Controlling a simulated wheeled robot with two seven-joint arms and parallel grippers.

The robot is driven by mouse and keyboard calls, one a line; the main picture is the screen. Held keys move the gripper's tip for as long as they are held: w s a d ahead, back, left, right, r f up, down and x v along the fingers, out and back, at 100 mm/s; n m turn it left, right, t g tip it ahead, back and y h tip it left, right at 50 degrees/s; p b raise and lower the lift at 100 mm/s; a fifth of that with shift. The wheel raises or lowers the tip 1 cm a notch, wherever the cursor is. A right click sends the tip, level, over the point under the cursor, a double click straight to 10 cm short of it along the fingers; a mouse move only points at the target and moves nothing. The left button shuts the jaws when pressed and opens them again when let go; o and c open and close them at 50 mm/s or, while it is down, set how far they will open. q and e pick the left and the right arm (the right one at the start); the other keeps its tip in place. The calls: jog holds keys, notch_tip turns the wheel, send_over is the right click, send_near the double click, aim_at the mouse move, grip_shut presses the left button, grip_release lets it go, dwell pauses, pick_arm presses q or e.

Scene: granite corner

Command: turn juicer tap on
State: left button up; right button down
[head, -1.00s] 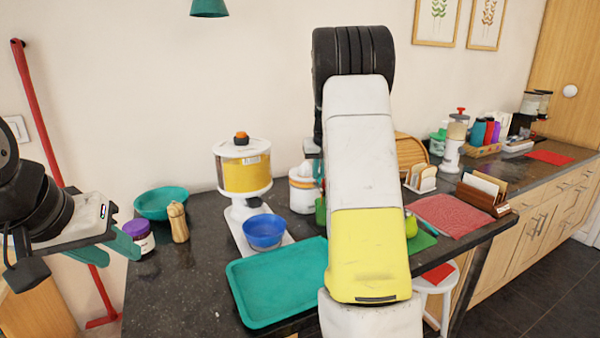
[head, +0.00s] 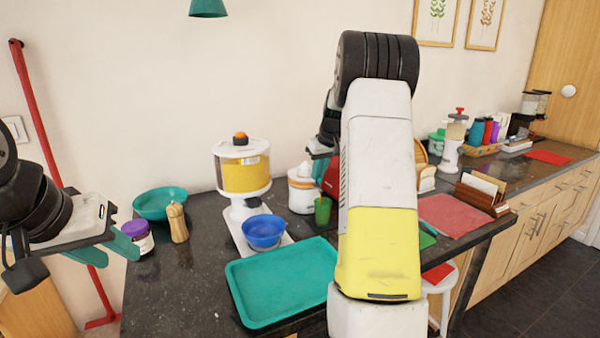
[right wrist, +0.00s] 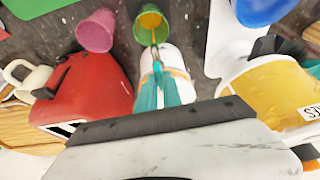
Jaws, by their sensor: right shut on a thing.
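The juicer (head: 243,172) has a yellow tank and an orange knob on its lid. It stands on a white base at the back of the counter. My right gripper (head: 319,166) is right of the juicer, partly hidden by my arm. My left gripper (head: 70,245) is open and empty at the left.
A red toaster (right wrist: 90,95) and pink cup (right wrist: 97,30) are left in the wrist view. A teal tray (head: 280,282) lies in front; a teal bowl (head: 160,203) and purple-lidded jar (head: 138,237) stand left.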

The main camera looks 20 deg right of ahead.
jog(key=c, duration=1.5)
grip_release()
jog(key=v, duration=0.7)
jog(key=shift+r, duration=0.35)
jog(key=shift+s, duration=0.15)
